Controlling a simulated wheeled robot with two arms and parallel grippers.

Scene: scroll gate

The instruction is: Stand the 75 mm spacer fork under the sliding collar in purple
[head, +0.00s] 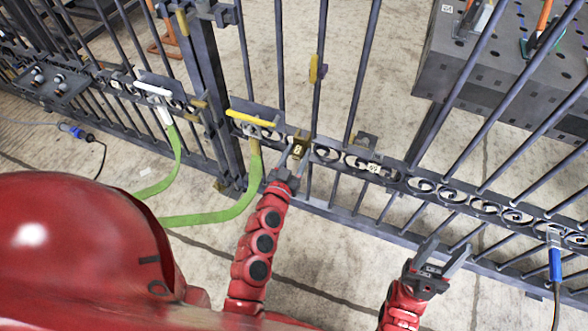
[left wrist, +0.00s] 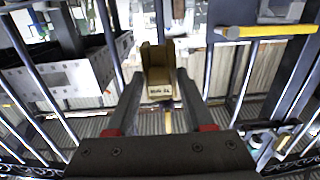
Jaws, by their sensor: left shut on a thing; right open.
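My left gripper (head: 293,160) is shut on a brass-coloured fork-shaped block (head: 299,146) and holds it in front of the gate's scrolled rail. In the left wrist view the block (left wrist: 158,72) sits between the fingertips, with two upright prongs and a small marking I cannot read surely. A yellow collar with a purplish side (head: 313,70) sits on a gate bar above and slightly right of the block, well apart from it. My right gripper (head: 443,252) is open and empty at the lower right, in front of the rail.
The dark gate's scrolled rail (head: 450,190) runs across in front of me. A yellow handle (head: 250,119) and green straps (head: 240,205) are left of my left gripper. A small labelled tag (head: 373,168) is on the rail. A grey perforated block (head: 490,85) stands behind the bars.

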